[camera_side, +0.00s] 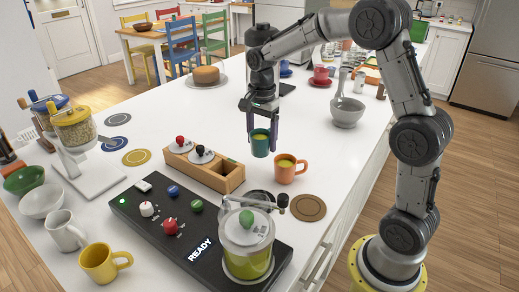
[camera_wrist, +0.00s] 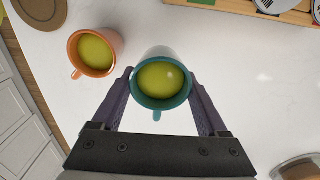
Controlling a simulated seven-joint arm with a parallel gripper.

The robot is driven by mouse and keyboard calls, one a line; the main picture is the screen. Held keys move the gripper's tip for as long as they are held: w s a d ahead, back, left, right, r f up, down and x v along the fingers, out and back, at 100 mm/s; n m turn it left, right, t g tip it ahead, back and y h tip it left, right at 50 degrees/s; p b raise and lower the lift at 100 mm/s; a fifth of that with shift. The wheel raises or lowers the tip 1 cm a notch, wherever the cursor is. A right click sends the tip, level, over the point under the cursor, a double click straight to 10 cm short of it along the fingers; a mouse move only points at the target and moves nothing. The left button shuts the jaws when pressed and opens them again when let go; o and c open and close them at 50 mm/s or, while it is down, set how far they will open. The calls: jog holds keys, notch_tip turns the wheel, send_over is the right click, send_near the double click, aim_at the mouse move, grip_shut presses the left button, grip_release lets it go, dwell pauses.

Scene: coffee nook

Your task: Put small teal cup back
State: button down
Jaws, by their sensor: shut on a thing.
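The small teal cup (camera_side: 260,144) hangs upright in my gripper (camera_side: 262,118), beside the orange cup. In the wrist view the teal cup (camera_wrist: 161,86) is between the two fingers of my gripper (camera_wrist: 160,92) and holds a yellow-green liquid. My gripper is shut on the teal cup. It appears to be a little above the white counter; the exact gap is hard to tell. The orange cup (camera_side: 286,170), also with yellow-green liquid, stands on the counter; it also shows at the upper left of the wrist view (camera_wrist: 96,52).
A wooden box (camera_side: 235,182) with several compartments, one empty, stands left of the cups. A black machine (camera_side: 150,222) with a clear jug (camera_side: 247,238) is in front. A brown coaster (camera_side: 309,208), grey mortar (camera_side: 347,113) and cake (camera_side: 207,76) are nearby. The counter behind the box is clear.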

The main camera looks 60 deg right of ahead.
jog(key=shift+w+f, duration=0.2)
jog(key=shift+f, duration=0.1)
jog(key=shift+w+d+f, duration=0.1)
jog(key=shift+w+f, duration=0.05)
jog(key=shift+f, duration=0.75)
jog(key=shift+w+f, duration=0.1)
jog(key=shift+f, duration=0.75)
jog(key=shift+f, duration=0.1)
grip_release()
jog(key=shift+f, duration=0.1)
notch_tip(320, 180, up, 11)
jog(key=s+a+r+n+t, duration=0.1)
jog(key=s+a+r+n, duration=0.3)
jog(key=s+r, duration=0.15)
jog(key=s+a+f+n+t, duration=0.2)
jog(key=s+a+n, duration=0.1)
jog(key=s+n, duration=0.4)
jog(key=s+a+f+n+t, duration=0.2)
jog(key=s+n, duration=0.5)
jog(key=s, duration=0.5)
jog(key=shift+s+a+t, duration=0.2)
jog(key=shift+a+t, duration=0.1)
jog(key=shift+a, duration=0.1)
